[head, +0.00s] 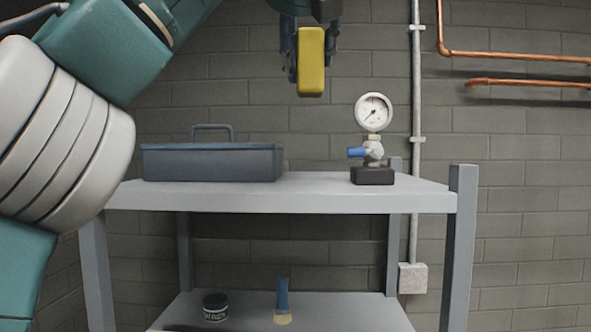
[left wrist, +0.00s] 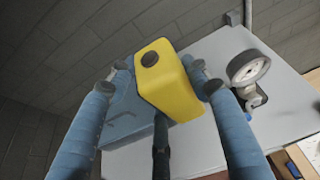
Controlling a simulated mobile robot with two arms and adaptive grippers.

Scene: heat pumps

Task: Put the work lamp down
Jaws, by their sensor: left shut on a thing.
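The work lamp (head: 311,62) is a yellow block, held upright in the air above the grey shelf unit's top. It also shows in the left wrist view (left wrist: 178,98), with a dark round knob on its near face. My left gripper (head: 300,70) is shut on the lamp, with a finger on either side of it in the left wrist view (left wrist: 165,85). The lamp is clear of the shelf top (head: 320,200), above the gap between toolbox and gauge. My right gripper is not in view.
A grey toolbox (head: 212,163) with a handle stands at the left of the shelf top. A pressure gauge (head: 372,112) with a blue valve lever stands at the right. Between them the top is clear. A tin (head: 215,307) and a brush (head: 282,300) are on the lower shelf.

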